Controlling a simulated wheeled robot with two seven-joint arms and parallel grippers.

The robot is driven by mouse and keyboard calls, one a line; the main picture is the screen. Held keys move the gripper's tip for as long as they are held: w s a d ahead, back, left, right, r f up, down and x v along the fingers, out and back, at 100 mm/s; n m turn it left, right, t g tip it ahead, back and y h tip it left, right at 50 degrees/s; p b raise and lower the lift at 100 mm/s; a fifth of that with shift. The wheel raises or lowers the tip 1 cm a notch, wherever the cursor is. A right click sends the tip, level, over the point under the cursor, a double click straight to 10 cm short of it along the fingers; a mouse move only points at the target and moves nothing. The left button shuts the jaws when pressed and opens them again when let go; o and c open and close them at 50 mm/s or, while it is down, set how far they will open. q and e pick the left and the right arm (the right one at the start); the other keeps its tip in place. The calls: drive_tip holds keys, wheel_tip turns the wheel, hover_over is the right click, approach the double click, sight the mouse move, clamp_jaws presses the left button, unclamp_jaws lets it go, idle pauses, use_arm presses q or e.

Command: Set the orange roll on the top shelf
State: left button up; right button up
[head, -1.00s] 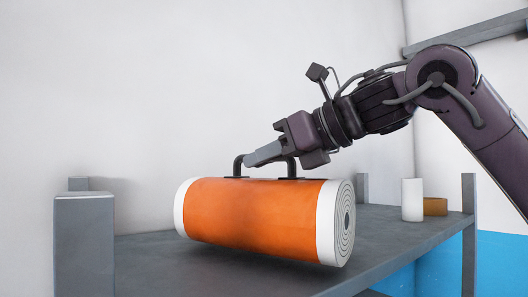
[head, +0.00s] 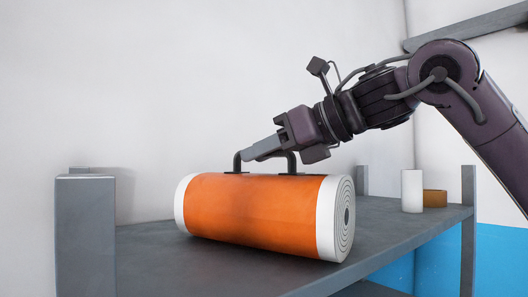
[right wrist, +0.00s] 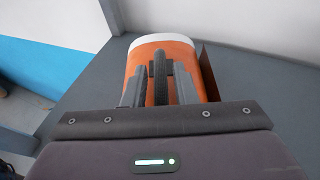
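The orange roll (head: 255,215) has white ends and a dark carry handle (head: 237,162). It lies on its side over the grey top shelf (head: 400,235), low at the surface; whether its underside fully touches is hard to tell. My right gripper (head: 262,149) reaches down from the right and is shut on the handle. In the right wrist view the roll (right wrist: 180,55) shows beyond the fingers (right wrist: 160,90), with the dark handle between them. My left gripper is not in view.
A white cylinder (head: 412,190) and a brown object (head: 435,198) stand at the shelf's far right. Grey posts (head: 85,235) rise at the corners. Another grey ledge (head: 475,30) is at upper right.

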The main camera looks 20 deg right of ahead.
drive_tip(key=shift+o, duration=1.1)
drive_tip(key=shift+f, duration=0.1)
drive_tip(key=b+v, duration=0.1)
drive_tip(key=v, duration=0.6)
drive_tip(key=shift+s+d+r, duration=0.25)
drive_tip(key=shift+s+d, duration=0.1)
drive_tip(key=shift+s, duration=0.1)
drive_tip(key=shift+w, duration=0.1)
